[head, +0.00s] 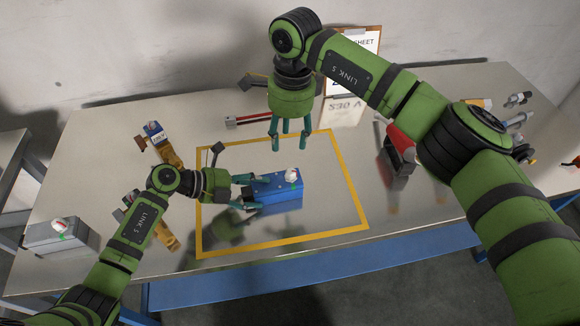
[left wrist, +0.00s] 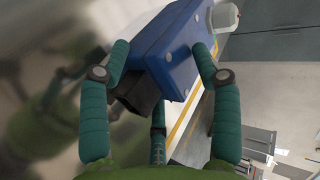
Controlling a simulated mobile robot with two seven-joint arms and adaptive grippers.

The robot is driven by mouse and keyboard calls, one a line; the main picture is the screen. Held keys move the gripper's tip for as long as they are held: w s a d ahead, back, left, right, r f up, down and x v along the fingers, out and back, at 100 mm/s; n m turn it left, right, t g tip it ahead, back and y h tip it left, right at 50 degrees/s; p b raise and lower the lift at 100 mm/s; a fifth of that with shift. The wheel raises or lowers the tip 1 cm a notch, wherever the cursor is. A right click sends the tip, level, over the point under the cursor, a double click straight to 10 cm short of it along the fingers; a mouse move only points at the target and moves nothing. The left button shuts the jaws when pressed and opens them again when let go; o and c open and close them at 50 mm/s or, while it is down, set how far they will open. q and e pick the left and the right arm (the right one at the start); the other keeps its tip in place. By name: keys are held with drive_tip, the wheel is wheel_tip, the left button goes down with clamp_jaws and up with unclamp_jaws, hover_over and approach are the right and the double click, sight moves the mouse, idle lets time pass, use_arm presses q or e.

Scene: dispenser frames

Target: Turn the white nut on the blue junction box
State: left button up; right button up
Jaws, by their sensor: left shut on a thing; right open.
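The blue junction box (head: 272,192) sits on the metal table inside a yellow taped rectangle. The white nut (head: 291,175) is on its top near the right end, with green and red marks by it. In the left wrist view the box (left wrist: 160,62) lies between the fingers, with part of the nut (left wrist: 225,17) beyond it. My left gripper (head: 245,191) is shut on the left end of the box. My right gripper (head: 290,142) is open and empty, pointing down above the table behind the box, apart from the nut.
A grey box with a similar white nut (head: 61,232) stands at the far left. Near it is a yellow tool (head: 163,145). A red-handled bar (head: 246,120) lies behind. A clipboard (head: 353,55) and sign stand at the back. A red-and-black object (head: 400,153) stands right.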

sight(290, 171)
drive_tip(key=shift+h, duration=0.3)
drive_tip(key=f, duration=1.2)
drive_tip(key=shift+w+d, duration=0.15)
drive_tip(key=shift+d, duration=0.05)
clamp_jaws()
